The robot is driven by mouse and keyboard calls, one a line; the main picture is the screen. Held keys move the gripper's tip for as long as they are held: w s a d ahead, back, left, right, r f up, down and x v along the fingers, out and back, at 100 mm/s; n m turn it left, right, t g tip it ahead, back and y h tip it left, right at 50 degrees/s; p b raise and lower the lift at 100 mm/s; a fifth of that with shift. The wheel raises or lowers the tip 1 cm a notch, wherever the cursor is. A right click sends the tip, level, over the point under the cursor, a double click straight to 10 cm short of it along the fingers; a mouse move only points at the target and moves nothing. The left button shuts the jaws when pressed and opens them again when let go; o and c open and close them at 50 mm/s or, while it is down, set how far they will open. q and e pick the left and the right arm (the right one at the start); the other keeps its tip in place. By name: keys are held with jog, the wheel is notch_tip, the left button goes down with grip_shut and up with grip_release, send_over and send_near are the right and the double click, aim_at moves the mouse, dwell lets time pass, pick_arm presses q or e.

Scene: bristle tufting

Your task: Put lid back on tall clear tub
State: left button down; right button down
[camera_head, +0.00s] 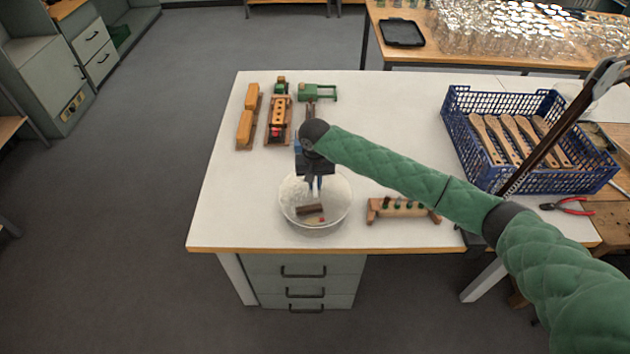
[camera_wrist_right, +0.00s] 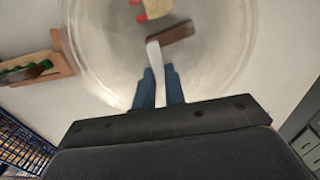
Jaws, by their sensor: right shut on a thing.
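The round clear tub (camera_head: 287,212) stands near the front edge of the white table, with a brown block and a red-tipped piece showing inside. In the right wrist view a wide clear round shape (camera_wrist_right: 100,60) fills the top middle, with the same brown and red pieces seen through or in it. My right gripper (camera_head: 316,186) points down over the tub's back half. Its blue fingers are shut on a narrow pale strip (camera_wrist_right: 155,65), apparently the clear lid's grip. The lid's edge is hard to separate from the tub's, so I cannot tell whether they touch. My left gripper is out of view.
A wooden rack with green pegs (camera_head: 402,209) stands close right of the tub. Wooden blocks and fixtures (camera_head: 280,120) stand behind it. A blue crate (camera_head: 470,150) of wooden brush bodies and red pliers (camera_head: 568,206) are farther right. The table's left front is clear.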

dwell(0.4)
jog(key=c, duration=0.9)
grip_release()
jog(key=shift+r, duration=0.15)
jog(key=shift+r+p, duration=2.35)
jog(key=shift+p, duration=0.15)
jog(key=shift+r, duration=1.05)
grip_shut()
